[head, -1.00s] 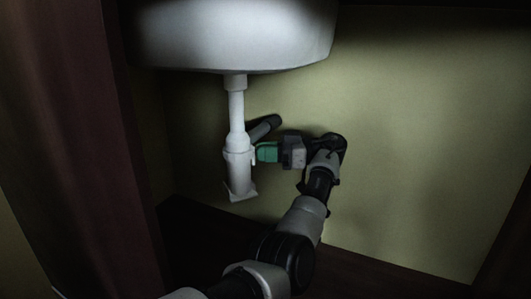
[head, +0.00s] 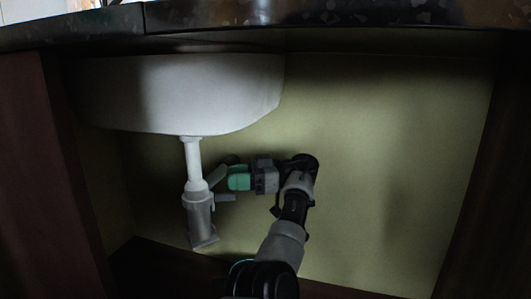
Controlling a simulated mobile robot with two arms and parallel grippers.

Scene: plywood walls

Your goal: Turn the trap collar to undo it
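A white drain pipe (head: 193,158) drops from the sink bowl. Below it is the trap, with a collar (head: 197,187) around its top and a grey body (head: 199,220) beneath. A short grey bar (head: 226,198) sticks out to the right at collar height.
The white sink bowl (head: 180,92) hangs above the trap, under a dark countertop (head: 330,14). Dark cabinet sides stand left (head: 45,170) and right (head: 472,190). The space right of my arm, before the yellowish back wall (head: 390,150), is clear.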

